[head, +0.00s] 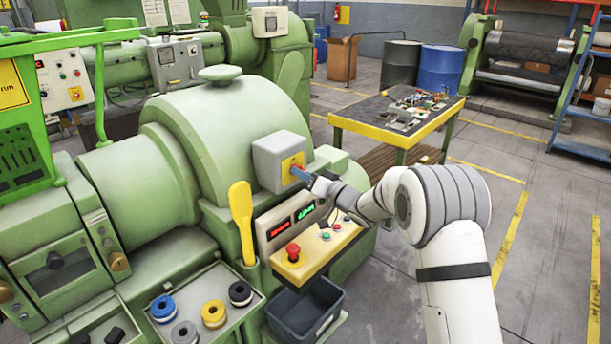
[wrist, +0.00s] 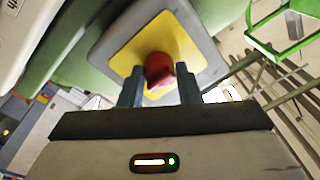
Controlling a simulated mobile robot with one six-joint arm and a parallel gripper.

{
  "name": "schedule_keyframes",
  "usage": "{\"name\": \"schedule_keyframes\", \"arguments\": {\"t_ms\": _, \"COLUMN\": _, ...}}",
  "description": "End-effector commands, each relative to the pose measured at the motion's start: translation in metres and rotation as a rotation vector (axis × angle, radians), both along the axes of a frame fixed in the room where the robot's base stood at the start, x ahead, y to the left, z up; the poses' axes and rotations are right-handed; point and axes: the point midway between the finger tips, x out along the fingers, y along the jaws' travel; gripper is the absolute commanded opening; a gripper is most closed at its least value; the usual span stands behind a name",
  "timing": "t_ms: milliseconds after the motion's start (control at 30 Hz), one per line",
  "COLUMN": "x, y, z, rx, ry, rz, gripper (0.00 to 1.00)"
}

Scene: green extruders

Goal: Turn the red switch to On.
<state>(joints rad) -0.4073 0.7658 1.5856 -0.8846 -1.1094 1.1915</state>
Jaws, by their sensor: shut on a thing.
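The red switch (wrist: 158,68) sits on a yellow plate (wrist: 126,57) on the face of a grey box. In the wrist view the two fingers of my gripper (wrist: 160,88) stand on either side of the switch, shut on it. In the head view the grey switch box (head: 278,160) is mounted on the green machine, and my gripper (head: 301,174) reaches its yellow face from the right. The switch's markings cannot be read, and the gripper mostly hides it in the head view.
Below the box is a yellow control panel (head: 330,248) with a red button (head: 293,251) and lit displays. A yellow paddle-shaped part (head: 242,220) stands to its left. A dark bin (head: 306,312) is below. A work table (head: 373,125) with small parts stands behind my arm.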

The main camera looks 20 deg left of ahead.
Motion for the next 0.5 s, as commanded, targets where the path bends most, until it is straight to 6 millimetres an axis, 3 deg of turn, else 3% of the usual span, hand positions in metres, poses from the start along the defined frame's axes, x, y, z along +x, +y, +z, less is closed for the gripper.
{"name": "schedule_keyframes", "arguments": {"t_ms": 267, "x": -0.001, "y": 0.0012, "z": -0.0002, "rx": -0.001, "ry": 0.0, "rz": 0.003, "gripper": 0.51}}
{"name": "schedule_keyframes", "arguments": {"t_ms": 500, "x": -0.0005, "y": -0.0004, "z": -0.0005, "rx": -0.001, "ry": -0.001, "rz": 0.0, "gripper": 0.52}}
